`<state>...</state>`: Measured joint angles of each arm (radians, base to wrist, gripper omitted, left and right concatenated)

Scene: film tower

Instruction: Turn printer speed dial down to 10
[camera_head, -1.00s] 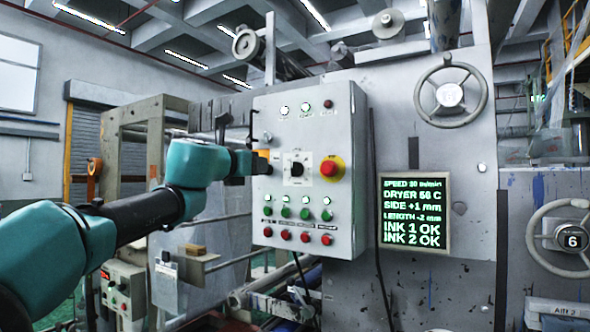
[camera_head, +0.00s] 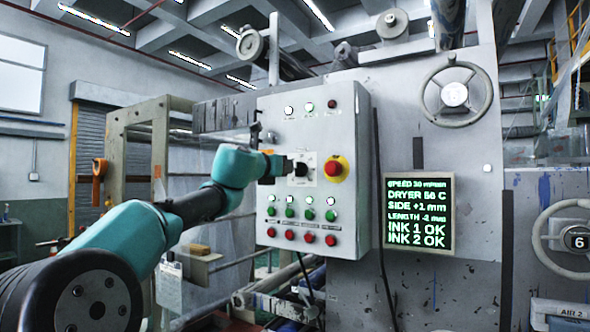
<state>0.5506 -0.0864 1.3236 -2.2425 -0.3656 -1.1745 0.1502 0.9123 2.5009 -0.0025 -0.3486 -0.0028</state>
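The black speed dial (camera_head: 301,169) sits on a white plate (camera_head: 309,180) on the grey control panel (camera_head: 268,120). My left gripper (camera_head: 288,167) reaches in from the left with its tips at the left side of the dial. I cannot tell whether the fingers are around the dial or just beside it, or whether they are open. The screen (camera_head: 418,214) to the right of the panel reads a speed that looks like 30 m/min, in blurred small print. My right gripper is not in view.
A red emergency button (camera_head: 334,168) on yellow is just right of the dial. Green and red buttons (camera_head: 309,237) line the lower panel, with lamps above. Handwheels (camera_head: 455,94) are at the right. A black cable (camera_head: 376,200) runs down the panel's right side.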

